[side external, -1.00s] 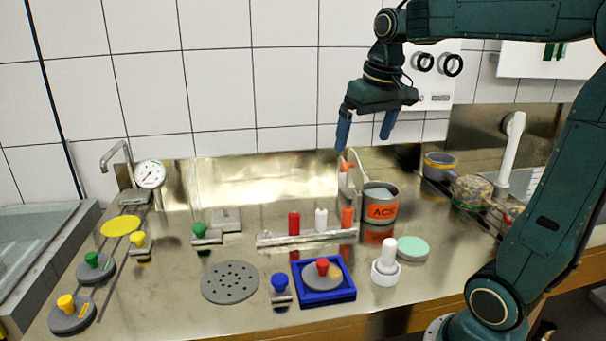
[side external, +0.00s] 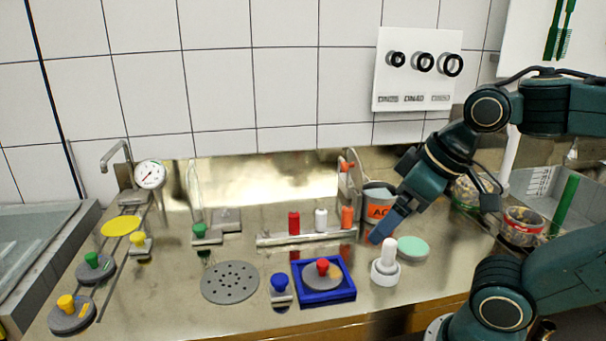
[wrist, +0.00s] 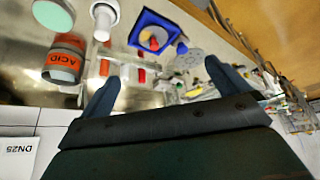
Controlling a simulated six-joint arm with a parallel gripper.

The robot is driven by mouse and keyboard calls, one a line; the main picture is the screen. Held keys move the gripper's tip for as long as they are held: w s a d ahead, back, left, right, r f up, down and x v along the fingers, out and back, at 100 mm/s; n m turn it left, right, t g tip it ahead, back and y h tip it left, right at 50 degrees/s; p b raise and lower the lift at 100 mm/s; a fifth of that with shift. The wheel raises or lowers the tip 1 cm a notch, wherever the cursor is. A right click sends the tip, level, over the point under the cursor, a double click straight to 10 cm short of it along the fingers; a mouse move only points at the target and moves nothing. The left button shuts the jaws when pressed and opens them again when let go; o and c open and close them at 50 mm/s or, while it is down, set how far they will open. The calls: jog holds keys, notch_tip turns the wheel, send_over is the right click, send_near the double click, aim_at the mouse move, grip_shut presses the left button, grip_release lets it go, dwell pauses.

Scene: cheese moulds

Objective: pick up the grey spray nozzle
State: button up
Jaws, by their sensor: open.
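I cannot make out a clearly grey spray nozzle. A metal rack (side external: 285,240) stands mid-counter with three small upright cylinders: red (side external: 294,222), white or pale (side external: 320,219) and orange (side external: 347,218). My gripper (side external: 435,222) is tilted to the right of the rack, beside the ACID can (side external: 377,211), with its jaws apart. One blue fingertip is above and behind the white plug (side external: 385,265) in the side view. In the wrist view my gripper (wrist: 162,72) is open, and nothing is held between its fingers.
A pale green disc (side external: 413,247) lies right of the white plug. A blue square tray (side external: 343,295) holds a grey disc with a red knob. A perforated grey disc (side external: 230,282) lies left of it. A dial thermometer (side external: 150,174) stands at the left.

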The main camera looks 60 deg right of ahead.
jog(key=c, duration=1.1)
